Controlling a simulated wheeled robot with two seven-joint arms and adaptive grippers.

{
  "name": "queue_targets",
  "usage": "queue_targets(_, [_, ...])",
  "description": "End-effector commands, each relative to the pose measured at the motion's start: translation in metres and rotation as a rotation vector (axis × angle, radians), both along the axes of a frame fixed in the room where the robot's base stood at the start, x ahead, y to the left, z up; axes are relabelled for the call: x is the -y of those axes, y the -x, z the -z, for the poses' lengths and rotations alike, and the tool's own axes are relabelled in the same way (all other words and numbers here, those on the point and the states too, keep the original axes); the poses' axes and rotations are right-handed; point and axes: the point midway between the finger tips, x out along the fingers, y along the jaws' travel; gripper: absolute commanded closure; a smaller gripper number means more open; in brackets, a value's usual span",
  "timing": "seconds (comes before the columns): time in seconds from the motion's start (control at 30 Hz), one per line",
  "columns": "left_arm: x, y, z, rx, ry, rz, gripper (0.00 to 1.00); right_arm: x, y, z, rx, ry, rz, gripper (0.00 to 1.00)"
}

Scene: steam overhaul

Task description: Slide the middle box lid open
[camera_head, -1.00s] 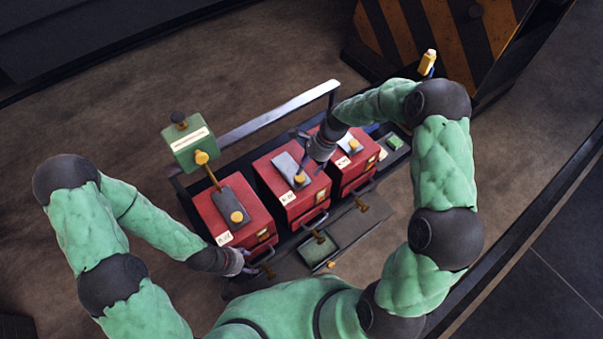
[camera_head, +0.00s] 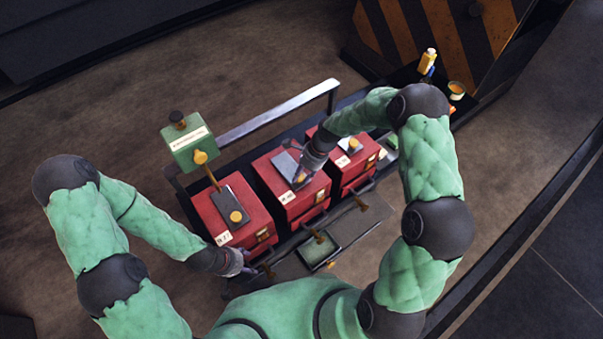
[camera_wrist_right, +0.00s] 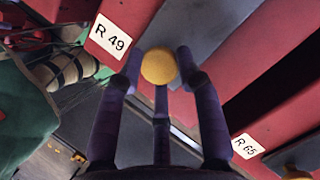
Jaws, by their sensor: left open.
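The middle box (camera_head: 297,208) is red, standing between the left and right red boxes. Its top has a grey plate (camera_head: 283,163) with a yellow knob (camera_wrist_right: 158,66) and a white label (camera_wrist_right: 110,35) reading R 49. My right gripper (camera_head: 303,176) is low over the middle box's top. In the right wrist view its purple fingers (camera_wrist_right: 159,75) are spread around the yellow knob, with small gaps visible at the sides. The lid looks in place over the box. My left gripper (camera_head: 240,263) is open beside the front of the left box.
The left box (camera_head: 211,210) and right box (camera_head: 340,163) flank it closely. A green block (camera_head: 186,143) on a post stands behind the left box. A metal rail (camera_head: 280,112) runs behind the row. An open tray (camera_head: 318,250) and handles sit in front.

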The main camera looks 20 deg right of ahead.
Motion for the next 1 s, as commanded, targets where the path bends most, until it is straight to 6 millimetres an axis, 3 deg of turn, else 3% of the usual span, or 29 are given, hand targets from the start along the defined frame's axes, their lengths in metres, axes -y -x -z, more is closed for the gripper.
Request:
queue_targets(0.2, [0.0,0.0,-0.002,0.0,0.0,0.0,0.39,0.001,0.004,-0.001,-0.002,-0.001,0.0,1.0])
queue_targets(0.53, [0.0,0.0,-0.02,0.0,0.0,0.0,0.39,0.021,0.06,-0.002,-0.004,-0.002,0.002,1.0])
queue_targets(0.9, [0.0,0.0,-0.02,0.0,0.0,0.0,0.39,0.022,0.067,0.0,-0.006,-0.002,-0.003,1.0])
queue_targets(0.93, [0.0,0.0,-0.02,0.0,0.0,0.0,0.39,0.022,0.068,0.0,-0.006,-0.003,-0.003,0.56])
queue_targets(1.0, [0.0,0.0,-0.02,0.0,0.0,0.0,0.39,0.022,0.067,0.0,-0.005,-0.002,-0.002,0.41])
